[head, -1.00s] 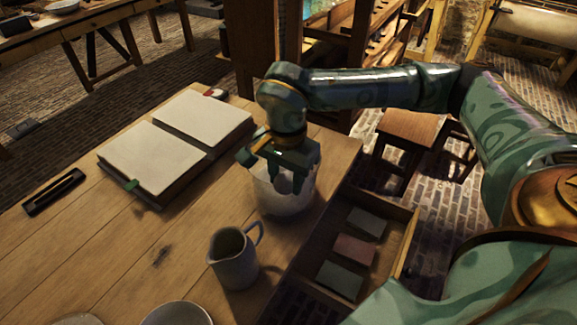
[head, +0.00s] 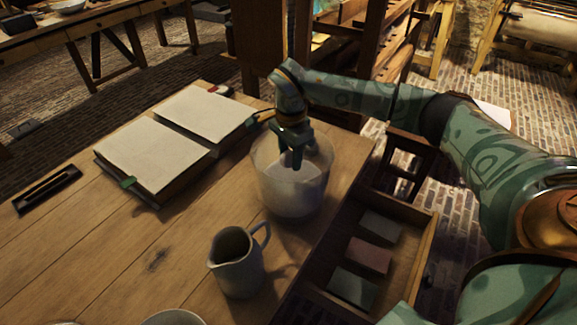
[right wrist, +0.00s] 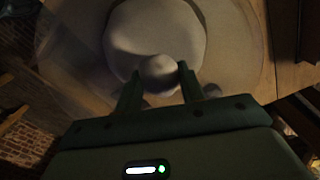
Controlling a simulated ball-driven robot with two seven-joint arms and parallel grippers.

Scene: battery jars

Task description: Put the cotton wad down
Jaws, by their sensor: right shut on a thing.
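A glass jar (head: 314,190) with whitish contents low inside stands upright near the right edge of the wooden table. My right gripper (head: 291,160) points down through the jar's open mouth, its fingers inside the walls. In the right wrist view it (right wrist: 158,82) is shut on a small, pale, round cotton wad (right wrist: 158,73). Below the wad is a large white round surface (right wrist: 155,32) inside the jar; I cannot tell whether the wad touches it. In the head view the wad is not clearly distinguishable. My left gripper is not in view.
A grey jug (head: 238,268) stands in front of the jar. An open drawer (head: 400,268) with several coloured blocks is at the right. The table's middle is clear.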

